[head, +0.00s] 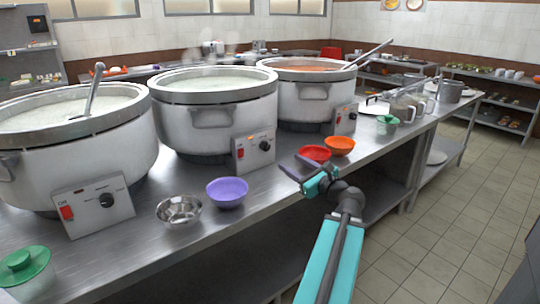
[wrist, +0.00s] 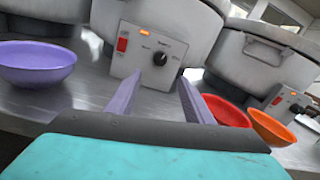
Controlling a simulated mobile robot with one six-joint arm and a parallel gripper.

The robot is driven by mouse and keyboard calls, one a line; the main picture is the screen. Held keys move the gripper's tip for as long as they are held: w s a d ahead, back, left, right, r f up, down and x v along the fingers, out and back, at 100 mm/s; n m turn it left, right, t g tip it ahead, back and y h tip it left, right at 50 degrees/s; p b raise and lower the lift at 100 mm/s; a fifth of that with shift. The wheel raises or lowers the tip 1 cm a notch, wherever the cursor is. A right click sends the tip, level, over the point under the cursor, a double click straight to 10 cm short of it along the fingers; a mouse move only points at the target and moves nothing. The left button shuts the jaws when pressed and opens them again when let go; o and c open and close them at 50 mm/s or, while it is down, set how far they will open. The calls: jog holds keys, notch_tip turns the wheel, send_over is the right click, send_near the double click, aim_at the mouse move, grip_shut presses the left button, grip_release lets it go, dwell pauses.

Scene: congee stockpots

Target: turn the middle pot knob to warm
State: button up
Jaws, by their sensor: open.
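The middle pot (head: 213,112) stands between two other pots on the steel counter, with pale steaming congee inside. Its control box (head: 254,149) has a red switch, a lit orange lamp and a black knob (head: 265,145). In the wrist view the knob (wrist: 160,58) shows just beyond and between my fingertips, with a gap to it. The small labels around it are too blurred to read surely. My gripper (head: 296,166) is open and empty, in front of and to the right of the box; it also shows in the wrist view (wrist: 160,85).
A purple bowl (head: 227,192) and a metal bowl (head: 179,211) sit left of my gripper. A red bowl (head: 314,153) and an orange bowl (head: 340,145) sit close by on the right. The left box (head: 93,205) and right box (head: 345,119) have similar knobs.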

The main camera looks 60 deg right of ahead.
aim_at(267, 148)
dwell(0.3)
jog(key=x, duration=1.3)
jog(key=shift+w+d, duration=0.15)
jog(key=shift+w, duration=0.25)
jog(key=shift+c, duration=0.4)
jog(key=c, duration=1)
jog(key=shift+o, duration=0.2)
